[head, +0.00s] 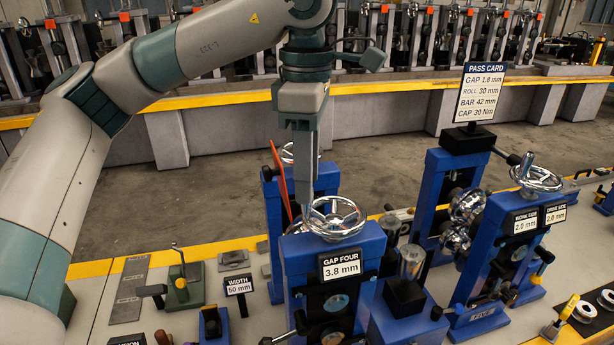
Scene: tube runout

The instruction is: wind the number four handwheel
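The number four handwheel (335,217) is a chrome spoked wheel lying flat on top of a blue roll stand (375,240). The stand's gap display (340,266) reads "GAP FOUR 3.8 mm". My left gripper (305,203) points straight down from above, with its fingertip end at the left part of the wheel's rim. I cannot tell whether it touches the rim. Its fingers show edge-on, so their opening is hidden. My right gripper is not in view.
A pass card (482,92) reads gap 1.8 mm, roll 30 mm, bar 42 mm, cap 30 Nm. Another chrome handwheel (537,178) tops stand five at right. A blue stand (325,180) with a wheel is close behind my gripper, beside a red strip (280,178). A width sign (238,285) reads 50 mm.

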